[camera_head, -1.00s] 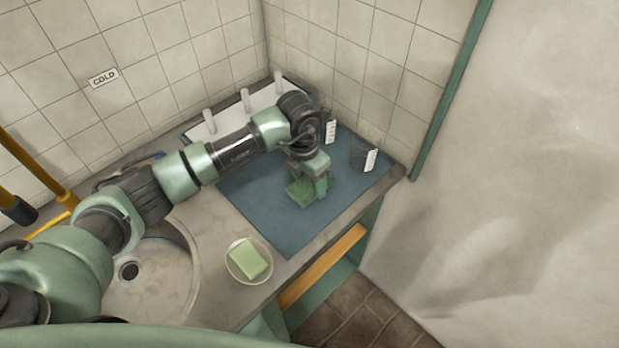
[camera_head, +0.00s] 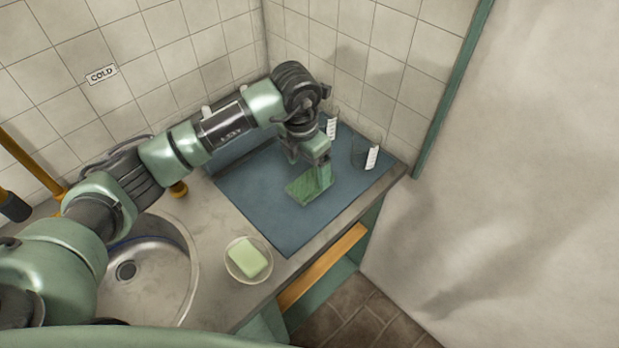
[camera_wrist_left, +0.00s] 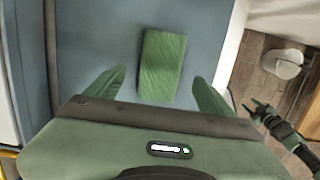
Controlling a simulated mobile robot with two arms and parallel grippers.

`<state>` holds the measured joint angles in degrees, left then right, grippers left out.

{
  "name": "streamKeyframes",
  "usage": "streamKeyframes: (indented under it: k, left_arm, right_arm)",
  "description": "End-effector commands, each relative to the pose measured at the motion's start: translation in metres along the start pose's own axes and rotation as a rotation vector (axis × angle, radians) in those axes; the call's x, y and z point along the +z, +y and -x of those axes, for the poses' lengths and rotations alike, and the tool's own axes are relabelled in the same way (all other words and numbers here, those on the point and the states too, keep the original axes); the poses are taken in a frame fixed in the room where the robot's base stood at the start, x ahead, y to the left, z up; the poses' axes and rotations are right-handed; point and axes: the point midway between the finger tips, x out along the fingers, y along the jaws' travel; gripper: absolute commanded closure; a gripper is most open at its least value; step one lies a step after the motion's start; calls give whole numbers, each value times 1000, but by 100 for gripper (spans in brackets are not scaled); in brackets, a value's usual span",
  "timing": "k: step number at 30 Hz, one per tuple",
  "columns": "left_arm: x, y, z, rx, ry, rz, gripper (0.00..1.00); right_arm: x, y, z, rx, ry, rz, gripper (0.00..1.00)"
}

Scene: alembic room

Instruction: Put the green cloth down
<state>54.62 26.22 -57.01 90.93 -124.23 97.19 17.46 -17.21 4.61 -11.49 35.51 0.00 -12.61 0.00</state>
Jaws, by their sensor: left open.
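The green cloth (camera_head: 304,190) lies as a folded rectangle on the blue mat (camera_head: 262,222) on the counter. My left gripper (camera_head: 316,180) is just above and beside it in the head view, partly covering its right end. In the left wrist view the cloth (camera_wrist_left: 163,66) lies flat on the mat, ahead of the two spread green fingers of my left gripper (camera_wrist_left: 158,92). The fingers are apart and hold nothing. My right gripper (camera_wrist_left: 262,112) shows small at the right edge of the left wrist view, over the floor, with its fingers apart.
Two clear beakers with white labels (camera_head: 371,158) stand at the mat's back right. A dish with pale green soap (camera_head: 248,258) sits at the counter's front. A round sink (camera_head: 150,270) lies left. The mat's front part is clear.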

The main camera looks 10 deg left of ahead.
Motion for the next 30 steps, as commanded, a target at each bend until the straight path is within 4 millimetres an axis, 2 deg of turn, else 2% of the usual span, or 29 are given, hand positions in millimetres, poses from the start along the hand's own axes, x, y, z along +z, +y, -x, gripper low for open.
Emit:
streamKeyframes:
  k: [1, 6, 12, 30]
  left_arm:
    - [1, 1, 10, 3, -5, -2, 17]
    - [1, 1, 43, 2, -5, 0, 17]
    - [0, 0, 65, 1, 0, 0, 17]
    - [0, 0, 69, 0, 0, 0, 17]
  right_arm:
    - [0, 0, -7, 0, 1, 0, 56]
    - [1, 0, -16, 1, 1, 0, 56]
    - [1, 0, -20, 1, 1, 0, 56]
    - [1, 0, -20, 1, 1, -1, 56]
